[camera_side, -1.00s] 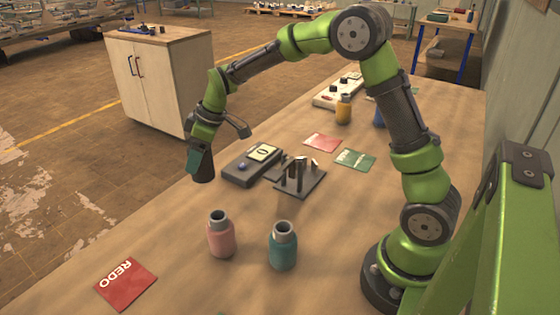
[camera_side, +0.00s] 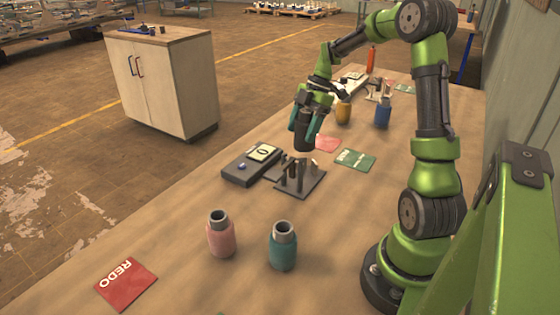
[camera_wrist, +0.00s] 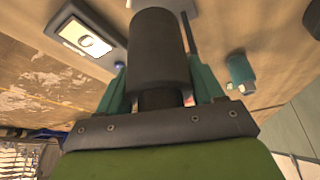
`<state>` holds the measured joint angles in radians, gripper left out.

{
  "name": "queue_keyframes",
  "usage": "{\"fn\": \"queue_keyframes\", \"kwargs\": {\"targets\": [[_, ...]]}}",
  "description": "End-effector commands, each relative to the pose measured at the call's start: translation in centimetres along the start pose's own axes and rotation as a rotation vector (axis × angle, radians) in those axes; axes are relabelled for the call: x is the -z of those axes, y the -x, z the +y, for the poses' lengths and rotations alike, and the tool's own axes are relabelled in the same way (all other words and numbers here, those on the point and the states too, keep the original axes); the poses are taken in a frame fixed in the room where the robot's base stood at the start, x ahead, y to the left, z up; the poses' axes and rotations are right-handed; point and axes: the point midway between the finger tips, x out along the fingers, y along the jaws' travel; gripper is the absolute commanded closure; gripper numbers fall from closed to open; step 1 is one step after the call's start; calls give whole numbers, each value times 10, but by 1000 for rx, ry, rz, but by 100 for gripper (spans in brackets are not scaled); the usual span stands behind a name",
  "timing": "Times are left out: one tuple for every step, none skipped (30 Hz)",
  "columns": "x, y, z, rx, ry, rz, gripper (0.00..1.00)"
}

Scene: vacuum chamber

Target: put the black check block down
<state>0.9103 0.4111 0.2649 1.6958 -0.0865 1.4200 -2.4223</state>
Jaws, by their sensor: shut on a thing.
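The black check block (camera_wrist: 157,50) is a dark cylinder held between the teal fingers of my gripper (camera_side: 304,127). It also shows in the side view (camera_side: 302,143), hanging below the fingers. My gripper is shut on it. In the side view the block appears just above the dark stand with upright prongs (camera_side: 300,178); I cannot tell whether it touches the prongs. The stand is mostly hidden behind the block in the wrist view.
A grey meter with a lit display (camera_side: 252,164) lies left of the stand. A pink bottle (camera_side: 221,235) and a teal bottle (camera_side: 283,247) stand in front. A green card (camera_side: 355,160), a red REDO card (camera_side: 126,284), a yellow bottle (camera_side: 343,112) and a blue bottle (camera_side: 383,113) are also on the bench.

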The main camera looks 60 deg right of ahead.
Motion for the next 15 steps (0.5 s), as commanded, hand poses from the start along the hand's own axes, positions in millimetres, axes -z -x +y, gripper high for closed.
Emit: {"fn": "queue_keyframes", "kwargs": {"targets": [[3,0,-2,22,51,-1,75],[4,0,-4,32,74,0,75],[5,-1,-5,44,100,-1,75],[4,-2,-6,51,116,-2,75],[4,-3,-6,56,127,-1,75],[2,-8,-6,62,138,0,75],[0,-12,-7,66,142,1,75],[-2,-17,-7,68,145,1,75],[-5,-25,-7,68,146,1,75],[-7,-30,-7,68,146,2,75],[-10,-36,-7,68,146,2,75],[-13,-42,-7,67,146,1,75],[-14,-46,-6,66,146,0,75],[-16,-50,-6,66,145,1,75],[-18,-54,-6,65,145,0,75]]}}
